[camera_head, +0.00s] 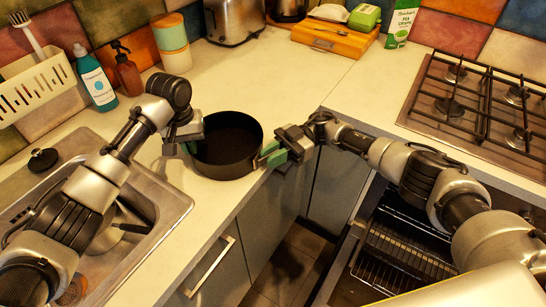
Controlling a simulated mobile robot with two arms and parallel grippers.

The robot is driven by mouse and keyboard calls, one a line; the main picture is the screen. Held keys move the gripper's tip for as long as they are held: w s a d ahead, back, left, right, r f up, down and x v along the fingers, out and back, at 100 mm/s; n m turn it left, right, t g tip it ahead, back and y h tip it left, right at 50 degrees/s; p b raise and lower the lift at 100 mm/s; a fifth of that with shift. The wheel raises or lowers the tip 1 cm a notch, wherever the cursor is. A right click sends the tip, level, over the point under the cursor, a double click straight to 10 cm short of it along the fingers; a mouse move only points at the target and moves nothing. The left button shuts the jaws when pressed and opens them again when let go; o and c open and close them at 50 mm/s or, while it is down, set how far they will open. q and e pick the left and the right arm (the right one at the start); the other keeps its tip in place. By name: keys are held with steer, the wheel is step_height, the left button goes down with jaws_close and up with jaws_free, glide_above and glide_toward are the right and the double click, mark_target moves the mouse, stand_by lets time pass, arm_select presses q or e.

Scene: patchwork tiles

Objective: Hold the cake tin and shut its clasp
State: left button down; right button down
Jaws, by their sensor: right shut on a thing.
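The dark round cake tin (228,166) stands upright on the counter near its front edge, open at the top and empty as far as I can see. My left gripper (190,147) is at the tin's left rim; its fingertips are mostly hidden, so I cannot tell whether it is shut on the wall. My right gripper (271,153), with green fingers, is shut at the right side of the tin, where the clasp is. The clasp itself is hidden by the fingers, so its position cannot be made out.
The sink (150,215) lies left of the tin, and the gas hob (480,100) is at the right. An open oven (400,250) is below the hob. Bottles (97,85), canisters (172,45), a toaster (235,20) and a wooden box (335,38) line the back. The counter behind the tin is clear.

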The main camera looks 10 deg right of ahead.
steer(key=shift+w+f+n+g+h, duration=0.15)
steer(key=shift+n+g+h, duration=0.25)
steer(key=shift+n+g, duration=0.3)
steer(key=shift+g+h, duration=0.3)
steer(key=shift+g, duration=0.2)
steer(key=c, duration=1.2)
jaws_free()
steer(key=shift+t+y, duration=0.4)
steer(key=shift+t, duration=0.1)
